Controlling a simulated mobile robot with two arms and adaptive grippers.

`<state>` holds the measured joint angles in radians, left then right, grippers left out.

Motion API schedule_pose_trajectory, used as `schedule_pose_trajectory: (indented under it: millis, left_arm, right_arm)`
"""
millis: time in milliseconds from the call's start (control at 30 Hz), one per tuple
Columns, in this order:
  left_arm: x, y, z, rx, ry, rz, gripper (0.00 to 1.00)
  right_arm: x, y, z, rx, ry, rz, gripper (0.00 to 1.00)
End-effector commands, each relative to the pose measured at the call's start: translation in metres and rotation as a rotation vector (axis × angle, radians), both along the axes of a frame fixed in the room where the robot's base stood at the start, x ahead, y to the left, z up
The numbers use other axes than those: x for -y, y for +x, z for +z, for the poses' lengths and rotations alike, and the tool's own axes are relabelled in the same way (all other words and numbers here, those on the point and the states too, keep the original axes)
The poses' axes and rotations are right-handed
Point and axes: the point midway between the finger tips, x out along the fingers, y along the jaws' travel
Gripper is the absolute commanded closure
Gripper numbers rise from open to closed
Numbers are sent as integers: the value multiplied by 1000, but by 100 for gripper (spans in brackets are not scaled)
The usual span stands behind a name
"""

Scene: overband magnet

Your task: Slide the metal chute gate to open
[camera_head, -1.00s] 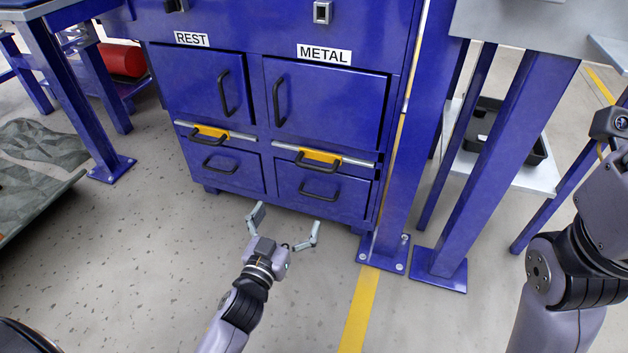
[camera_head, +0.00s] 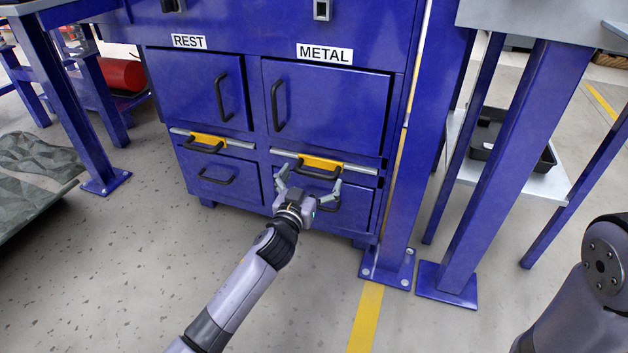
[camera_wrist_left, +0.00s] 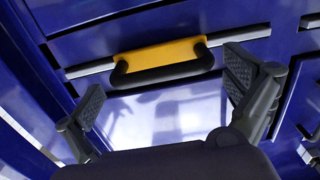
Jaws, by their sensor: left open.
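My left gripper (camera_head: 309,180) is open in front of this handle. In the left wrist view the yellow bracket (camera_wrist_left: 160,55) and black handle (camera_wrist_left: 163,76) lie ahead, between the spread fingers of the left gripper (camera_wrist_left: 165,95). The fingers appear apart from the handle, with nothing held. My right arm shows at the right edge; its gripper is out of view.
The METAL door (camera_head: 335,105) is above the gate and a drawer is below, partly behind my gripper. The REST gate's yellow bracket (camera_head: 207,139) is to the left. A blue post (camera_head: 400,215) stands close on the right. The floor in front is clear.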

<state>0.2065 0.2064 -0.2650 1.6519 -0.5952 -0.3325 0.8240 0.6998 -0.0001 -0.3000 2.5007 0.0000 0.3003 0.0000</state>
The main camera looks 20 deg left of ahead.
Motion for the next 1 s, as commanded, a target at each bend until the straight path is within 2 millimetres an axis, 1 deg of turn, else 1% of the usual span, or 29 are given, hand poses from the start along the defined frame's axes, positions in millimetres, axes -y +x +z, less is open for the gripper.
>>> schedule_pose_trajectory:
  millis: [33,200,500,1000]
  left_arm:
    - [0,6,-2,0,1,0,0]
    - [0,15,-1,-1,1,1,0]
    - [0,16,0,-1,1,1,0]
    - [0,16,0,-1,0,1,33]
  right_arm:
    - [0,0,-5,-1,0,0,60]
    - [0,0,-7,0,-1,0,60]
    - [0,0,-7,0,-1,0,60]
    - [0,0,-7,1,-1,0,60]
